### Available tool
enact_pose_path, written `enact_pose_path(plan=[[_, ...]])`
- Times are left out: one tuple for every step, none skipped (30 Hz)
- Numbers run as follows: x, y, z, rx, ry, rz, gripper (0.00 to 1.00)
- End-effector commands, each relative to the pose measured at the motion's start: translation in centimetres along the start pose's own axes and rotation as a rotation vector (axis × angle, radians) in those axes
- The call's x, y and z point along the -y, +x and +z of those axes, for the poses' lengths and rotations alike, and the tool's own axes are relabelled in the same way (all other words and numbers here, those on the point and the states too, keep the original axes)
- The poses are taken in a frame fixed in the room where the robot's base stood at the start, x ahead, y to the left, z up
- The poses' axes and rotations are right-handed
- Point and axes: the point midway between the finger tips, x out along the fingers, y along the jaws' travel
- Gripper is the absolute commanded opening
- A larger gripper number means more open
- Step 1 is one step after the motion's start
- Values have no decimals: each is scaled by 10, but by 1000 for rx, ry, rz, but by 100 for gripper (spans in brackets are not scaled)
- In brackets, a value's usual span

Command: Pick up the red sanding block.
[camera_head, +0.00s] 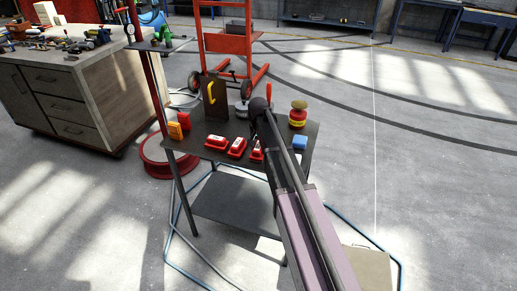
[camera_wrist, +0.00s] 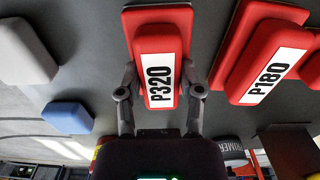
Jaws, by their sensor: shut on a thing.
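A red sanding block (camera_wrist: 157,20) with a white label reading P320 is in the middle of the wrist view. My gripper (camera_wrist: 160,80) has one finger on each side of it and is shut on it. Whether the block touches the tabletop or is lifted I cannot tell. In the head view this block (camera_head: 256,151) shows partly beside my arm, which hides most of my gripper. A second red block (camera_wrist: 262,60) labelled P180 lies close to the right in the wrist view, apart from the fingers.
The dark table (camera_head: 205,170) also holds a blue block (camera_head: 300,142), another red block (camera_head: 215,142), a yellow-and-red container (camera_head: 298,114) and orange pieces (camera_head: 179,125). A pale block (camera_wrist: 25,52) lies left in the wrist view. A red hand truck (camera_head: 232,45) stands behind the table.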

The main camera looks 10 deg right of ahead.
Motion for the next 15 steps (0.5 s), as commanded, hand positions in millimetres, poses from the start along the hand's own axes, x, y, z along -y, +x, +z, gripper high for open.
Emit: enact_pose_path(plan=[[0, -1, 0, 0, 0, 0, 0], [0, -2, 0, 0, 0, 0, 0], [0, -3, 0, -1, 0, 0, 0], [0, -4, 0, -1, 0, 0, 0], [0, -5, 0, -1, 0, 0, 0], [0, -7, 0, -1, 0, 0, 0], [0, -8, 0, -1, 0, 0, 0], [0, -10, 0, -1, 0, 0, 0], [0, -13, 0, -1, 0, 0, 0], [0, -15, 0, -1, 0, 0, 0], [0, -17, 0, -1, 0, 0, 0], [0, -20, 0, 0, 0, 0, 0], [0, -23, 0, 0, 0, 0, 0], [0, -25, 0, 0, 0, 0, 0], [0, -29, 0, 0, 0, 0, 0]])
